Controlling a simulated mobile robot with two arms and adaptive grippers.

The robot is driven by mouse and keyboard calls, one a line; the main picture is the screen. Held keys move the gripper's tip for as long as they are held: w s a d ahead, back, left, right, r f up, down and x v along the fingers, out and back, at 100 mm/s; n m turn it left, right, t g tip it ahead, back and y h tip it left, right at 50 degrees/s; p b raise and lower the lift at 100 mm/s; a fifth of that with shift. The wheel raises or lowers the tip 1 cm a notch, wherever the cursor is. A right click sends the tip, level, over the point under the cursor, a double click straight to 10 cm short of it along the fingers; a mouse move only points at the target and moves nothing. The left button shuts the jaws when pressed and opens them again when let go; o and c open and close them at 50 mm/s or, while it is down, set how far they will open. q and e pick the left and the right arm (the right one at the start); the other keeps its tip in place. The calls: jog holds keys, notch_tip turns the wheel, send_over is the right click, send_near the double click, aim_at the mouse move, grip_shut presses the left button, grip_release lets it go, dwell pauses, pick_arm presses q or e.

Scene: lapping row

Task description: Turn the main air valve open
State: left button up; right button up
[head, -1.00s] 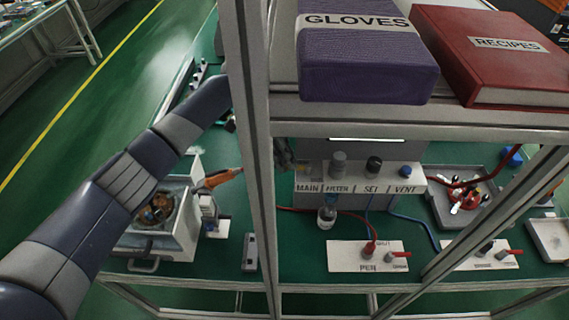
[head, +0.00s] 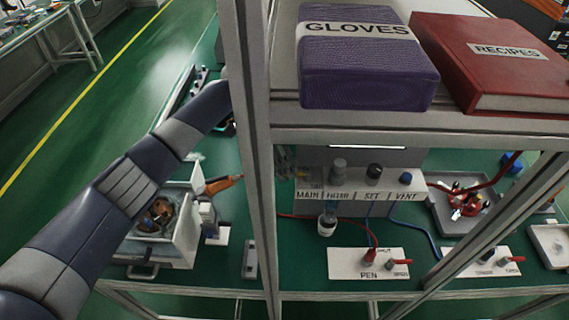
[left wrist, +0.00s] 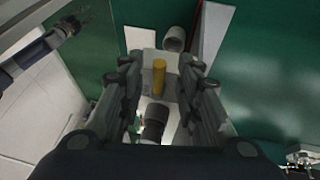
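The air panel (head: 345,180) has a row of fittings above labels reading MAIN, FILTER, SET and VENT. The MAIN label (head: 307,195) is at the left end, and the valve above it is mostly hidden by my left gripper (head: 287,160). The frame post also covers part of this gripper. In the left wrist view my left gripper (left wrist: 163,88) is open, its fingers apart on either side of a yellow handle (left wrist: 159,75). This appears to be the main valve's handle; contact with the fingers is not clear.
A metal frame post (head: 250,150) stands close to my left arm. Above the panel, a shelf holds a purple GLOVES box (head: 365,70) and a red RECIPES binder (head: 490,65). A white PEN plate (head: 350,264) lies in front of the panel, with a red hose running to it.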

pick_arm(q)
jog(key=v, duration=1.1)
jog(key=shift+a+r, duration=0.15)
jog(key=shift+r, duration=0.15)
pick_arm(e)
jog(key=shift+a, duration=0.3)
pick_arm(q)
jog(key=shift+w, duration=0.15)
